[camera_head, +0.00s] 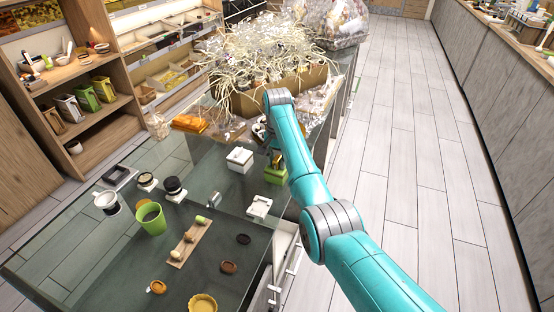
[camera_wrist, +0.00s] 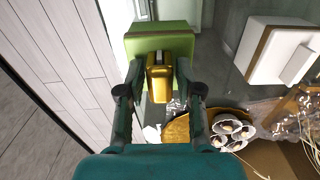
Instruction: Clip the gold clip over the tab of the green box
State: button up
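The green box (camera_head: 276,174) stands on the glass table under my gripper (camera_head: 273,152). In the wrist view, the green box (camera_wrist: 181,41) lies just beyond my fingertips (camera_wrist: 160,72). The gold clip (camera_wrist: 160,84) sits between the two fingers, which appear closed on its sides. The clip's far end overlaps the middle of the green box in the picture. The tab is hidden behind the clip, so I cannot tell whether the clip is around it or only above it.
A white box (camera_head: 239,160) stands left of the green box, and a white piece (camera_head: 259,208) lies nearer. A carton of pale shredded filler (camera_head: 262,96) stands behind. A green cup (camera_head: 151,218) and a wooden board (camera_head: 190,243) are at the left front.

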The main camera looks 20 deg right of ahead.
aim_at(277, 158)
jog(key=shift+o, duration=0.7)
notch_tip(277, 158, up, 8)
jog(key=shift+f, duration=0.2)
